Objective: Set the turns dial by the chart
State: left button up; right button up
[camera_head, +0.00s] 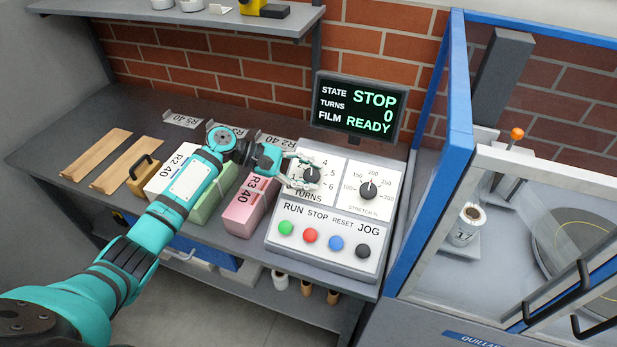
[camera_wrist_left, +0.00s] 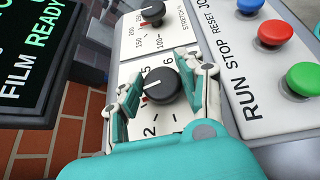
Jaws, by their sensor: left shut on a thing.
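The turns dial (camera_head: 311,174) is a round black knob on the white-faced control panel, with numbers around it and TURNS below. It also shows in the left wrist view (camera_wrist_left: 161,85), its pale pointer mark toward the left of that picture; the exact number it meets is unclear. My left gripper (camera_head: 299,172) has its fingers on either side of the knob and is shut on it, also in the left wrist view (camera_wrist_left: 163,92). The display (camera_head: 358,106) reads STATE STOP, TURNS 0, FILM READY. I cannot make out a chart. My right gripper is out of view.
The stretch dial (camera_head: 368,190) sits right of the turns dial, with green, red, blue and black buttons below. Labelled bundles, such as the pink one (camera_head: 250,205), stand left of the panel. A blue-framed machine (camera_head: 455,130) rises close on the right.

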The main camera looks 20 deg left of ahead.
pick_arm(q)
jog(key=m+g, duration=0.2)
jog(key=m+g+y, duration=0.1)
jog(key=g, duration=0.1)
jog(key=shift+w+r+m+y+b, duration=0.1)
jog(key=shift+w+m+y+b, duration=0.05)
jog(key=shift+m+y+b, duration=0.2)
jog(key=shift+m+g+y, duration=0.45)
jog(key=shift+m+g, duration=0.25)
jog(key=shift+m, duration=0.15)
jog(key=o, duration=1.1)
jog(key=shift+d, duration=0.1)
jog(key=shift+c, duration=0.2)
jog(key=v, duration=1.2)
jog(key=shift+w+d, duration=0.1)
